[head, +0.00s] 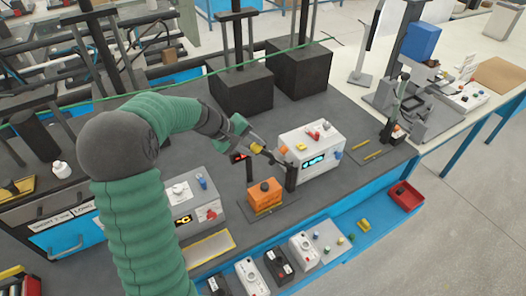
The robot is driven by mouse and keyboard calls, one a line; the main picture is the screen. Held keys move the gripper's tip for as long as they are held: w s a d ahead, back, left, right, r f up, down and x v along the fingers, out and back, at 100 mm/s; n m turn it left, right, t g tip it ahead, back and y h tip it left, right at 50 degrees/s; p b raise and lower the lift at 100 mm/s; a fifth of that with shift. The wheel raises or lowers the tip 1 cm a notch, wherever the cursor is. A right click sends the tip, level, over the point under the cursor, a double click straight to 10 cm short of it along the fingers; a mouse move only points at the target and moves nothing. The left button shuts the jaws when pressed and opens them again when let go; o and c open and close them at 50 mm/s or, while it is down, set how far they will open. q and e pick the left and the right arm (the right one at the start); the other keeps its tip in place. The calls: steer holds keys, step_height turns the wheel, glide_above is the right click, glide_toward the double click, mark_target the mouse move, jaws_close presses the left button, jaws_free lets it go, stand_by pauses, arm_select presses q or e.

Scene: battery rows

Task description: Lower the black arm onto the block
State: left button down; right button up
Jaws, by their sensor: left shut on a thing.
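My left gripper (257,148) is above and behind the block in the picture, shut on the end of the slim black arm (273,158). The black arm slopes down to the right toward a dark upright post (291,179) and is raised clear of the block. The jaws and the grip are small, so their exact contact is hard to see. My right gripper is out of view.
A white box with a display (324,162) stands just right of the post. A grey box with a display (178,207) stands to the left. A thin dark post (249,171) rises close behind the block. A blue ledge (350,215) with small devices runs along the front.

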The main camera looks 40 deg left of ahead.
arm_select(q)
steer(key=s+a+f+b, duration=0.2)
steer(key=s+f+b, duration=0.2)
steer(key=shift+f+b, duration=0.3)
steer(key=shift+b, duration=0.05)
steer(key=shift+s, duration=0.1)
stand_by(0.4)
steer(key=c, duration=1.2)
jaws_free()
steer(key=shift+o, duration=1)
steer(key=shift+a+f, duration=0.1)
steer(key=b+v, duration=0.1)
steer(key=v, duration=1.5)
steer(key=shift+a+r, duration=0.2)
steer(key=shift+r, duration=0.1)
steer(key=shift+c, duration=0.2)
